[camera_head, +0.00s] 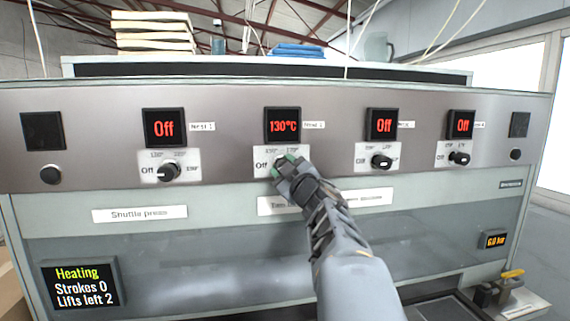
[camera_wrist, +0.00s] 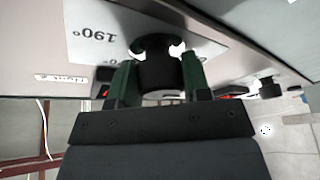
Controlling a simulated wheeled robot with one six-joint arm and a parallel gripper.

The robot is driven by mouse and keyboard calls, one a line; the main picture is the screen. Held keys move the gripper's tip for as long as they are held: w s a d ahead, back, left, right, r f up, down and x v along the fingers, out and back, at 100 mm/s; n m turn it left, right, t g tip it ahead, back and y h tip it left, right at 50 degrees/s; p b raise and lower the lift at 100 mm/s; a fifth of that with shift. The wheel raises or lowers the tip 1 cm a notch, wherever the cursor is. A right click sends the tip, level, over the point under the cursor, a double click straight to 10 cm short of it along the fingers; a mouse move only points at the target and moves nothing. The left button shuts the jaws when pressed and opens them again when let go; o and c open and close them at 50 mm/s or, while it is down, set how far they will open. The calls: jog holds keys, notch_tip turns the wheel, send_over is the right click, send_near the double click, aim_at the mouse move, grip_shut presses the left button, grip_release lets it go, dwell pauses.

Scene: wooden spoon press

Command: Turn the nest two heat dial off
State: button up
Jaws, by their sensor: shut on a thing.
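The nest two heat dial, a black knob (camera_wrist: 158,65), is on a white scale plate (camera_head: 262,163) in the front panel. The display above it (camera_head: 283,126) reads 130°C in red. My gripper (camera_head: 287,165) is shut on this knob. In the wrist view my gripper (camera_wrist: 158,80) has its green-padded fingers on both sides of the knob. In the head view my gripper hides the knob and part of its scale, so its pointer position cannot be told.
Similar dials sit left (camera_head: 168,171) and right (camera_head: 381,161), (camera_head: 459,158), with displays reading Off. A status screen (camera_head: 80,286) reads Heating, Strokes 0, Lifts left 2. A small display (camera_head: 494,240) reads 6.0 with an unclear unit. Round black buttons (camera_head: 50,175) sit at the panel's ends.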

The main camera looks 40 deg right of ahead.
jog(key=shift+n, duration=0.6)
jog(key=o, duration=0.9)
jog(key=b+v, duration=0.1)
jog(key=v, duration=0.6)
jog(key=b+v, duration=0.1)
jog(key=v, duration=0.5)
jog(key=shift+s+r, duration=0.1)
jog(key=shift+s, duration=0.35)
